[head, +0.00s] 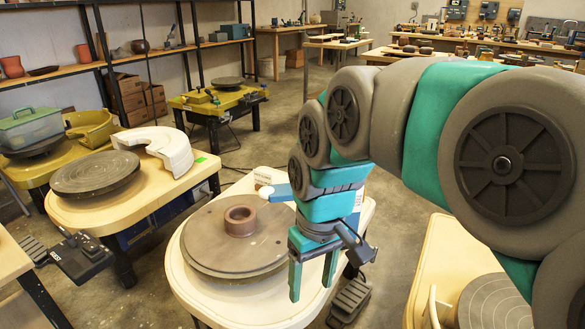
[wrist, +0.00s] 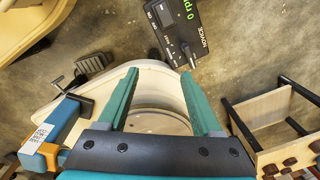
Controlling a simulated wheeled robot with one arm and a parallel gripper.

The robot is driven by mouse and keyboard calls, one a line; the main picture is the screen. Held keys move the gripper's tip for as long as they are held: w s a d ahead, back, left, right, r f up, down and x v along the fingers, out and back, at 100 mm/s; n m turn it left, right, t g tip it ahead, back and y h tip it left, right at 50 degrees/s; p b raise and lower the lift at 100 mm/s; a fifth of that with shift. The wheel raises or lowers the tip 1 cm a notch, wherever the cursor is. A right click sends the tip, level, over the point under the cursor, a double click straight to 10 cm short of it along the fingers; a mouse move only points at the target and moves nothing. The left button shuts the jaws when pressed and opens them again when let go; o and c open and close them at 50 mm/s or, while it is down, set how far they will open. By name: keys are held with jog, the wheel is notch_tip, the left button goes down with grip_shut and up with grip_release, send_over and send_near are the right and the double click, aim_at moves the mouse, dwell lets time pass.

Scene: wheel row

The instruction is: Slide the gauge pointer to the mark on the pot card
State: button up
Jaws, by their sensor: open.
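My gripper (head: 310,268) hangs open and empty above the right side of the nearest wheel table. In the wrist view its two green fingers (wrist: 162,100) stand apart, with a pale round disc partly showing between them. A brown ring-shaped pot (head: 240,220) sits on the round wheel head (head: 200,255). A blue piece with a white rounded end (head: 277,192) shows behind the pot, partly hidden by my gripper; I cannot tell whether it is the gauge pointer. A small pale block (head: 264,177) stands behind it. I cannot make out the pot card or its mark.
A blue box with a white label (wrist: 50,130) is left of the fingers in the wrist view. A black control box reading 0 rpm (wrist: 178,28) lies beyond them. Another wheel table (head: 130,200) stands left, and one more (head: 445,265) right. Concrete floor lies between.

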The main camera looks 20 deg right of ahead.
jog(key=w+d+r+n+t+y+b, duration=0.15)
jog(key=w+d+r, duration=0.25)
jog(key=w, duration=0.9)
jog(key=w+d+r+t+b, duration=0.2)
jog(key=w+d+r+b, duration=0.1)
jog(key=w, duration=0.9)
jog(key=w+d, duration=0.6)
jog(key=d, duration=0.1)
jog(key=shift+m+t+h, duration=0.35)
jog(key=shift+m+t, duration=0.1)
jog(key=b+x, duration=0.1)
jog(key=x, duration=0.6)
jog(key=shift+a+f, duration=0.1)
jog(key=shift+f, duration=0.25)
jog(key=shift+c, duration=0.2)
grip_shut()
